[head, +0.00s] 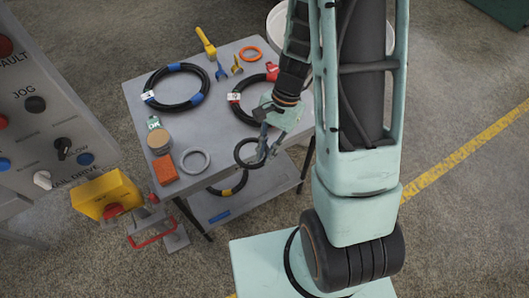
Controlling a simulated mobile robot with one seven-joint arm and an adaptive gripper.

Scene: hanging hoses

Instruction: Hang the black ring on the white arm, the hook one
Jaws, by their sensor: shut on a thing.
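My gripper (266,148) is at the right front edge of the grey table and is shut on a small black ring (236,153). The ring hangs at the fingertips, clear of the larger hoses on the tabletop. Part of its right side is hard to tell from the fingers. I cannot make out a white hook arm in this view; my own arm covers much of the right side.
The grey table (215,115) holds two coiled black hoses (152,80), a grey ring (181,161), an orange ring (250,47), an orange block (165,169) and small tools. A control panel (45,125) stands left, with a yellow box (93,196) beside it.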

